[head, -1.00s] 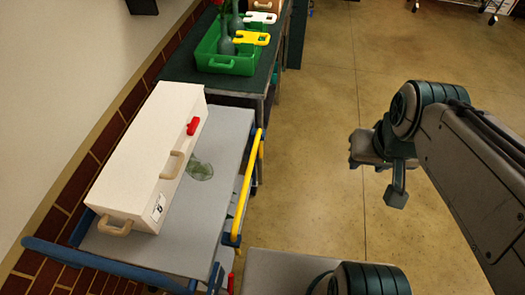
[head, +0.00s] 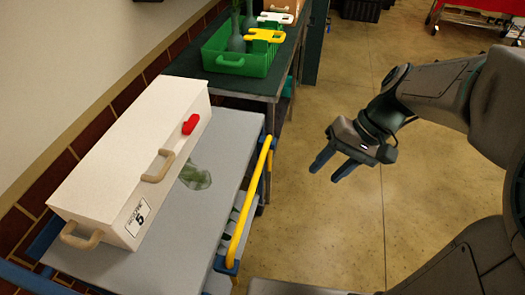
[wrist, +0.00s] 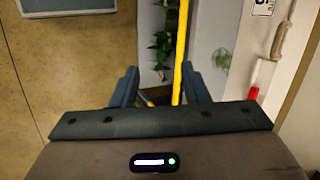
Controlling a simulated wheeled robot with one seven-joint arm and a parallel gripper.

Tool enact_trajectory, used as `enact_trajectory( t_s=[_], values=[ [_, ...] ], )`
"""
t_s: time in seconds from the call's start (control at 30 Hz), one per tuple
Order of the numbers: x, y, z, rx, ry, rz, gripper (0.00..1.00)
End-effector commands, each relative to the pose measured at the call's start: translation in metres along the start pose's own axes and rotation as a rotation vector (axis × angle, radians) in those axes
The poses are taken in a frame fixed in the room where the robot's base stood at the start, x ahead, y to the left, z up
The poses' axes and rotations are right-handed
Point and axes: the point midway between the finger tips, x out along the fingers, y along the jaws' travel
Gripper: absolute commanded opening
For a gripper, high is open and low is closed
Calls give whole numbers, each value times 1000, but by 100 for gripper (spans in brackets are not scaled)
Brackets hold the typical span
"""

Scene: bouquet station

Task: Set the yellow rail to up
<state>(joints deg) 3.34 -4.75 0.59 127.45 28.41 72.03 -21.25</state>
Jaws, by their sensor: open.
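The yellow rail (head: 248,205) runs lengthwise along the right side of the grey-topped cart (head: 232,135), between blue end brackets. I cannot tell its exact height against the cart top. My gripper (head: 327,172) is open and empty, to the right of the rail and apart from it, above the floor, with its blue fingers pointing down and left. In the wrist view the yellow rail (wrist: 181,50) passes across the gap between the two open fingers of my gripper (wrist: 162,92), nearer the right one.
A white case (head: 135,160) with beige handles and a red grip (head: 190,124) stands on the cart. A greenish translucent item (head: 195,177) lies beside it. Behind is a table with a green crate (head: 240,62). Open floor (head: 330,235) lies to the right.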

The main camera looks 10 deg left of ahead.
Motion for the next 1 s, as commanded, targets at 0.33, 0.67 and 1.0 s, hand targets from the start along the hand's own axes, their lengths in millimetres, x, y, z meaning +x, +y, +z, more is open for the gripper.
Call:
enact_trajectory(
  t_s=[0.33, 0.67, 1.0],
  values=[
    [111, 24, -77, -55, -138, -402, 41],
    [178, 51, -147, -120, -138, -759, 41],
    [196, 54, -166, -145, -115, -873, 41]
  ],
)
